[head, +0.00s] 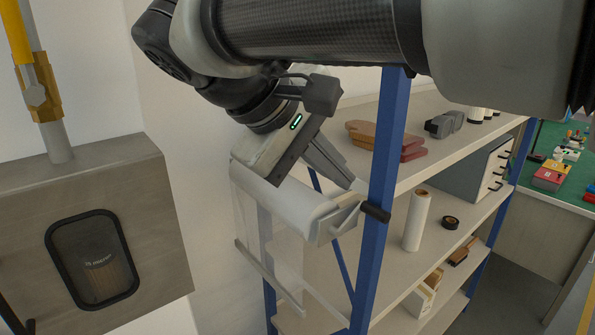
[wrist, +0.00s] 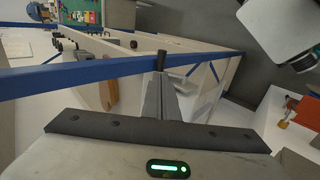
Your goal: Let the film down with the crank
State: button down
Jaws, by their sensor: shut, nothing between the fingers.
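A pale roll housing (head: 290,205) is mounted at the left end of the shelving. A clear film (head: 285,245) hangs below it, down to a thin pale bar (head: 268,277). The crank's black handle (head: 375,212) sticks out at the housing's right end, in front of the blue post. My gripper (head: 352,184) is shut and empty, just above and left of the handle. In the wrist view my shut fingers (wrist: 160,82) point at the black handle (wrist: 161,58); I cannot tell whether they touch it.
The blue shelf post (head: 384,150) stands close beside the crank. The shelves hold dark red and brown items (head: 385,138), a white roll (head: 417,220) and a tape ring (head: 450,222). A metal cabinet (head: 150,215) with a dark window stands at left. Floor shows at lower right.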

aim_at(374, 208)
jog(key=x, duration=1)
jog(key=shift+w+f, duration=0.1)
jog(key=shift+f, duration=0.1)
jog(key=shift+w+d+r+g+y+p, duration=0.25)
jog(key=shift+d+g+y+p, duration=0.2)
jog(key=shift+p, duration=0.55)
jog(key=shift+w+d+f+g+y+p, duration=0.2)
jog(key=shift+d+f+g+y+p, duration=0.2)
jog(key=shift+y+p, duration=0.35)
jog(key=shift+a+f, duration=0.1)
jog(key=shift+f, duration=0.2)
jog(key=shift+w, duration=0.1)
